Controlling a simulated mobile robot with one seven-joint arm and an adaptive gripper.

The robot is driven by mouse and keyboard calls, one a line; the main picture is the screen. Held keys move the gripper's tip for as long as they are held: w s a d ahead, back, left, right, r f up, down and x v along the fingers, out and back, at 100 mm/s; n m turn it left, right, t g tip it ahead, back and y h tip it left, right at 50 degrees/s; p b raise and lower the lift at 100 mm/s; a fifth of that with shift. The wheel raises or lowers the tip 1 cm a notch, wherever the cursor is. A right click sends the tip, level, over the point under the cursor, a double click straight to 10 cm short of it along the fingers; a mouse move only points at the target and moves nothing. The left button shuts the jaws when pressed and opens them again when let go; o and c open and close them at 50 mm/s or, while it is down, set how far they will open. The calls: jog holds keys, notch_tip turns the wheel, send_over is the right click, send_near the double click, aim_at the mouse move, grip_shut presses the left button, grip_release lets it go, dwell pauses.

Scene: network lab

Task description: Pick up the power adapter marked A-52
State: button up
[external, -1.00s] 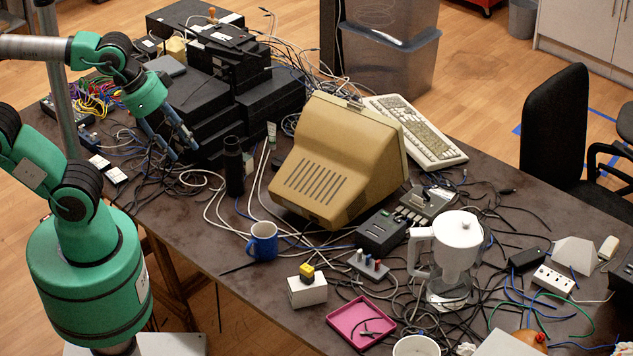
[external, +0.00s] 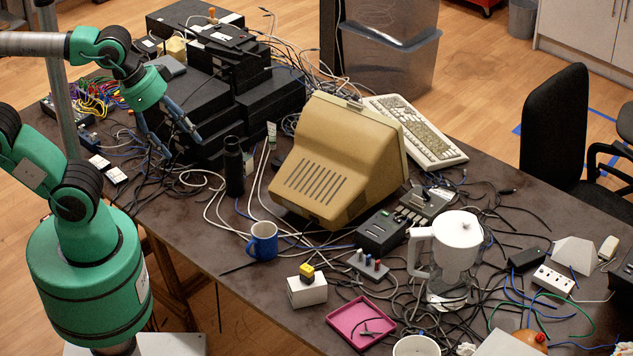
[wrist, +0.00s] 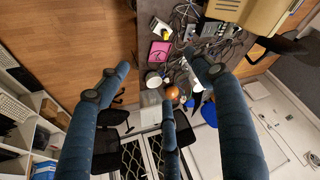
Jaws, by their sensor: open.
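My gripper (external: 182,147) is open and empty, with its blue-grey fingers pointing down above the dark cables in front of the stacked black equipment. Its spread fingers also show in the wrist view (wrist: 158,76). No marking A-52 can be read in any view, so I cannot tell which thing is that adapter. A black adapter-like box (external: 527,257) lies among cables at the right.
Stacked black equipment (external: 275,100) stands just behind my gripper. A black bottle (external: 234,168) and a beige monitor (external: 335,165) stand to its right. A blue mug (external: 263,241), pink tray (external: 360,325) and clear pitcher (external: 455,255) are farther right. Loose cables cover much of the table.

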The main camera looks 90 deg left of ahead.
jog(key=w+a+r+m+g+y, duration=0.1)
jog(key=w+a+r, duration=0.7)
jog(key=w+r, duration=0.3)
jog(key=w+a+r+m+g, duration=0.1)
jog(key=w+a+r+m, duration=0.1)
jog(key=w+a+r, duration=0.85)
jog(key=w+a+f+m+g+p, duration=0.15)
jog(key=w+a, duration=0.35)
jog(key=a, duration=0.5)
jog(key=w+a+f, duration=0.2)
jog(key=w+a, duration=0.4)
jog(key=a, duration=0.5)
jog(key=w+a+f+m+g, duration=0.15)
jog(key=w+a, duration=0.35)
jog(key=a, duration=0.5)
jog(key=s+a+f+m+h, duration=0.1)
jog(key=s+a+f, duration=0.1)
jog(key=a+f, duration=0.7)
jog(key=s+a+f+m, duration=0.1)
jog(key=s+a+f, duration=0.35)
jog(key=a, duration=0.95)
notch_tip(320, 180, down, 43)
jog(key=w, duration=0.2)
jog(key=shift+f+g+p, duration=0.2)
jog(key=shift+g+p, duration=0.1)
jog(key=shift+p, duration=0.1)
